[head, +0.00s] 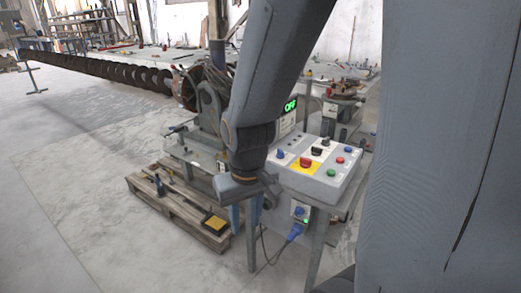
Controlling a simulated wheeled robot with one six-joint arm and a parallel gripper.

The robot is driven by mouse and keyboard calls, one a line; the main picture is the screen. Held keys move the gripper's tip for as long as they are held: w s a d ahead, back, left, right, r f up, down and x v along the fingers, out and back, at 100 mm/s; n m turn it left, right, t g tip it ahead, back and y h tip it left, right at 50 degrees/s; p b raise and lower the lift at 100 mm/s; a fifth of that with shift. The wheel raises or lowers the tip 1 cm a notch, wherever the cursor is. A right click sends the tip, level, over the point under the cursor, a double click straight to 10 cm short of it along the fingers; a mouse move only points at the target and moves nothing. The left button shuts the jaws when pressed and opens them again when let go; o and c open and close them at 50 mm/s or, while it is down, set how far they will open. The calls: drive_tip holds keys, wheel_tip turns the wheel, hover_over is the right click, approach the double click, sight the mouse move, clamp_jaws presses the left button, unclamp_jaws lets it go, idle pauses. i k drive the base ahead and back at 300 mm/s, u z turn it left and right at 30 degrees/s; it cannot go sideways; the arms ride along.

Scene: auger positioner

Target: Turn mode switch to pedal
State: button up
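The grey control panel (345,183) has a sloped top with several knobs and buttons. They include a blue knob (281,153), a dark knob on a light plate (316,151), a red button on a yellow plate (303,163) and a green button (331,172). The labels are too small to read, so I cannot tell which one is the mode switch or where it points. My gripper (268,192) is at the panel's left front side, apart from the knobs as seen here. Its fingertips are unclear, so its opening cannot be told.
A green-lit display (290,105) stands behind the panel, partly hidden by my arm. A blue plug with a cable (295,232) hangs below the panel. A wooden pallet (180,212) lies left of it. A long auger (110,72) extends back left. The left floor is open.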

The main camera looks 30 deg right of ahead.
sight(281, 155)
drive_tip(key=u, duration=0.4)
drive_tip(key=i, duration=0.75)
drive_tip(key=z, duration=0.8)
drive_tip(key=i, duration=0.5)
drive_tip(key=z, duration=0.05)
